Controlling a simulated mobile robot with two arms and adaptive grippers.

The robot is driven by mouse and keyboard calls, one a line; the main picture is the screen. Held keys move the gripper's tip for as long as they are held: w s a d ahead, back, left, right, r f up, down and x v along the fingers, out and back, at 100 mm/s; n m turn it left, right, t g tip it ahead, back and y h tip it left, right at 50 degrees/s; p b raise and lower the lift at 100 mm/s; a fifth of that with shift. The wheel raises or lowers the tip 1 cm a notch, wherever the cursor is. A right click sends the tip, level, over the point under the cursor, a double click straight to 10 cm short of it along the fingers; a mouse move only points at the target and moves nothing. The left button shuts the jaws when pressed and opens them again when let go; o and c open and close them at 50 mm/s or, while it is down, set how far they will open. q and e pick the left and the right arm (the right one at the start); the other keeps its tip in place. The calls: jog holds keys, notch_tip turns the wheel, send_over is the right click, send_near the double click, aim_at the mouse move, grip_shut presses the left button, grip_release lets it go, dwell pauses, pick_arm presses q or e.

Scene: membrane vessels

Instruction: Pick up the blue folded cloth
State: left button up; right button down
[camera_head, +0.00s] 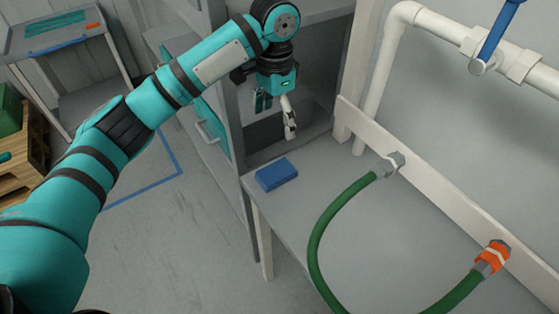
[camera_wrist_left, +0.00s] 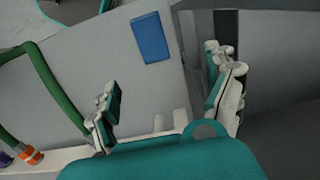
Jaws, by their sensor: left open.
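The blue folded cloth (camera_head: 276,174) lies flat on the grey bench top near its left edge. It also shows in the left wrist view (camera_wrist_left: 151,37), beyond and between the two fingers. My left gripper (camera_head: 277,118) is open and empty, above and behind the cloth and apart from it. In the left wrist view its fingers (camera_wrist_left: 170,95) are spread wide with nothing between them. My right gripper is in neither view.
A green hose (camera_head: 326,222) with an orange fitting (camera_head: 493,257) curves over the bench (camera_head: 390,240) to the right. White pipes (camera_head: 395,60) run along the wall. A grey cabinet (camera_head: 222,90) stands left of my gripper. The bench around the cloth is clear.

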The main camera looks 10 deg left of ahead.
aim_at(276, 172)
pick_arm(q)
jog(key=f, duration=0.2)
jog(key=s+f, duration=0.1)
jog(key=f, duration=0.1)
jog(key=s+f+p, duration=0.1)
jog(key=f, duration=0.1)
jog(key=shift+f, duration=0.4)
jog(key=f, duration=0.3)
jog(key=shift+w, duration=0.3)
jog(key=shift+s+f, duration=0.15)
jog(key=shift+f, duration=0.2)
jog(key=shift+s+f+p, duration=0.1)
jog(key=shift+f+p, duration=0.25)
jog(key=shift+p, duration=0.1)
notch_tip(276, 172, down, 4)
jog(key=shift+s+d+r+p, duration=0.15)
jog(key=shift+p, duration=0.25)
jog(key=shift+f, duration=0.35)
jog(key=shift+c, duration=0.2)
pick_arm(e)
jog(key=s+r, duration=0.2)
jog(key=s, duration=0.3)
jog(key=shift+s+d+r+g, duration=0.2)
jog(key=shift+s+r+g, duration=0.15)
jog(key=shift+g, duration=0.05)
